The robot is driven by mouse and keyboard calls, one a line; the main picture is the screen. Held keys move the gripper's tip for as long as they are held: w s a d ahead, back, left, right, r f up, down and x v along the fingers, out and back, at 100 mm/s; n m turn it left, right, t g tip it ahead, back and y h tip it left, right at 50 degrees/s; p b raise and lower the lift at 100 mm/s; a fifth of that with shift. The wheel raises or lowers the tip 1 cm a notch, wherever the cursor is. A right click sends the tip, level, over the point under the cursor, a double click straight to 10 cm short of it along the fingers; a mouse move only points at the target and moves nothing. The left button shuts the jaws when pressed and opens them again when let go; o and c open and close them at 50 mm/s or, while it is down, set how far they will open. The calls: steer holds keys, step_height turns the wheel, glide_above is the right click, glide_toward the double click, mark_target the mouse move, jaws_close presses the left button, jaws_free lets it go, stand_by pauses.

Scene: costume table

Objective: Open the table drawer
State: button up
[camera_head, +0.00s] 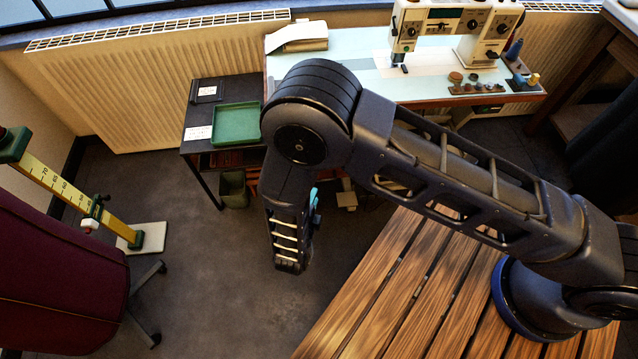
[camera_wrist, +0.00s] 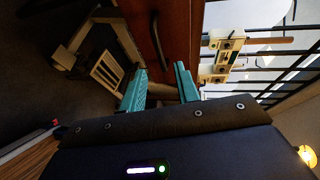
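The table (camera_head: 350,62) has a pale blue top and stands at the back in the head view. Its drawer front is hidden there behind my arm. In the wrist view a reddish-brown drawer front (camera_wrist: 183,32) stands ahead of my gripper (camera_wrist: 160,70), with a slim curved metal handle (camera_wrist: 158,44). The two teal fingers are apart and empty. The handle's near end shows between the fingertips; I cannot tell whether it lies within their reach. In the head view only a bit of teal of my gripper (camera_head: 314,200) shows beside my wrist.
A sewing machine (camera_head: 440,30) and small items stand on the table. A dark side table (camera_head: 195,115) with a green tray (camera_head: 236,123) is at its left. A maroon dress form (camera_head: 60,270) stands at the left. The grey floor (camera_head: 215,270) between is clear.

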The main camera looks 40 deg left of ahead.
steer(key=x, duration=0.7)
jaws_close()
